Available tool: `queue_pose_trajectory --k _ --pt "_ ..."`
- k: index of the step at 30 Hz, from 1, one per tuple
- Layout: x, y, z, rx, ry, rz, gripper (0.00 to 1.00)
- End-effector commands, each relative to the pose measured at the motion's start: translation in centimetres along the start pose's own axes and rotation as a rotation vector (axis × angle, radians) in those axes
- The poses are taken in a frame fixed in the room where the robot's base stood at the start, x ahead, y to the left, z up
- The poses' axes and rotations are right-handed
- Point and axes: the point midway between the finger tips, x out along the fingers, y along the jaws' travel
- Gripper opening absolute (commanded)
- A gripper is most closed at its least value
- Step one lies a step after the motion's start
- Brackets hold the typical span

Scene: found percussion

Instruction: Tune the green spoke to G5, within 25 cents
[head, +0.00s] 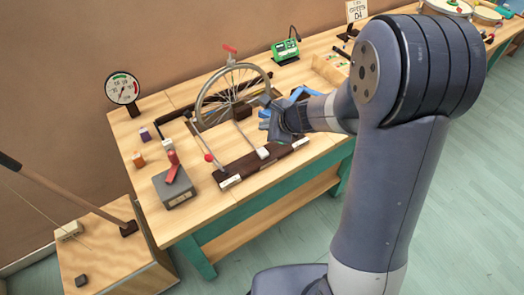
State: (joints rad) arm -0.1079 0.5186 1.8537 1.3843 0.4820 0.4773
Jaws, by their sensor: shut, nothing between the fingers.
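A bicycle wheel (205,97) stands upright in a holder on the wooden workbench, its spokes thin and pale. I cannot make out which spoke is green. A red knob or lever (230,49) sits at the top of the wheel. My gripper (265,116) is shut and empty, in front of the wheel's lower right side in the head view. It hides part of the rim and spokes there; I cannot tell whether it touches them. A round dial (123,88) with a coloured arc stands at the bench's left end; its reading is too small to read.
A grey box with a red lever (175,187) sits at the bench's front left. A dark board with a rod (262,164) lies in front of the wheel. A green device (285,49) stands behind. Small blocks (145,135) lie left. A lower wooden box (100,255) stands front left.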

Motion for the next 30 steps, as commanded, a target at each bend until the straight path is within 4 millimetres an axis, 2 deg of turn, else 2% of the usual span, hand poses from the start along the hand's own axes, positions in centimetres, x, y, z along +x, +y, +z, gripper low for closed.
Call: queue_pose_trajectory --k 8,24,30 --pt "0.5 0.4 -0.4 -0.001 0.0 0.001 0.0" --pt "5.2 3.8 -3.8 -0.002 0.0 0.001 0.0" --pt "6.1 4.5 -4.5 -0.003 0.0 0.001 0.0"
